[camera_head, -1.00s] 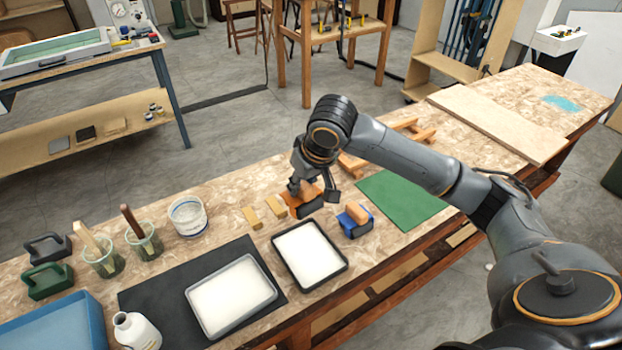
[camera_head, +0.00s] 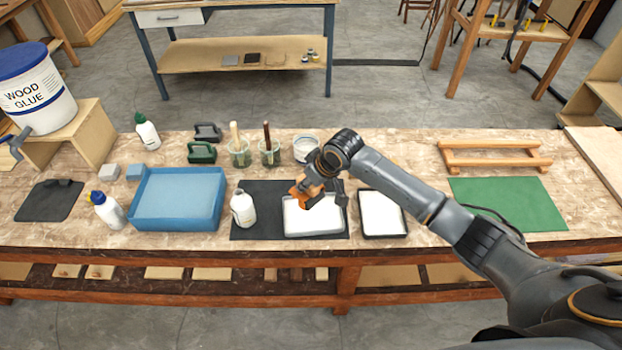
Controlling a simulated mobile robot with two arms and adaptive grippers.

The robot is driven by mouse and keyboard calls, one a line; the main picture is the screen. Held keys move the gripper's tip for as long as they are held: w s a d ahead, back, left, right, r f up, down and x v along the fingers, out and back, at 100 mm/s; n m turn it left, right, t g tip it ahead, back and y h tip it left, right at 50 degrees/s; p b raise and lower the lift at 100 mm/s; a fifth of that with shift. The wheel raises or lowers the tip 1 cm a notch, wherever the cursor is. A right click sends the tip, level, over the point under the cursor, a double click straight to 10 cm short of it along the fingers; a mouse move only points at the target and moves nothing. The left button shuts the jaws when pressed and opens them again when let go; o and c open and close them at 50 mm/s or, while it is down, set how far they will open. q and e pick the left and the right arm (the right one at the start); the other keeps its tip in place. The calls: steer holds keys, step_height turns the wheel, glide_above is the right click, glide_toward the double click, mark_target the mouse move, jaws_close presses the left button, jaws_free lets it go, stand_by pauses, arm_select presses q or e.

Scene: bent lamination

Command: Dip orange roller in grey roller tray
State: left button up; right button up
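The orange roller (camera_head: 301,195) is held in my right gripper (camera_head: 321,190), over the back left part of the grey roller tray (camera_head: 287,220). The gripper's fingers are around the roller and partly hide it. The tray holds a white liquid and lies on a dark mat. I cannot tell whether the roller touches the liquid. My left gripper is not in view.
A black-rimmed tray (camera_head: 405,226) of white liquid sits right of the grey one. A white bottle (camera_head: 243,210) and a blue tray (camera_head: 147,205) stand left. Brush jars (camera_head: 240,153) and a white tub (camera_head: 305,149) are behind. A green mat (camera_head: 510,204) is clear at right.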

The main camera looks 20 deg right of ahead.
mark_target(308, 196)
step_height(308, 196, down, 4)
steer(key=b, duration=0.4)
steer(key=shift+s+r, duration=0.1)
steer(key=shift+f+b, duration=0.35)
steer(key=shift+f, duration=0.75)
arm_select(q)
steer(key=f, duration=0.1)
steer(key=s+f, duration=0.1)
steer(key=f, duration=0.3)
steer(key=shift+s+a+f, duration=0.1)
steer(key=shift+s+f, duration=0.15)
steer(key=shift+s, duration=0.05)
arm_select(e)
step_height(308, 196, up, 6)
steer(key=p, duration=0.7)
steer(key=shift+r, duration=0.15)
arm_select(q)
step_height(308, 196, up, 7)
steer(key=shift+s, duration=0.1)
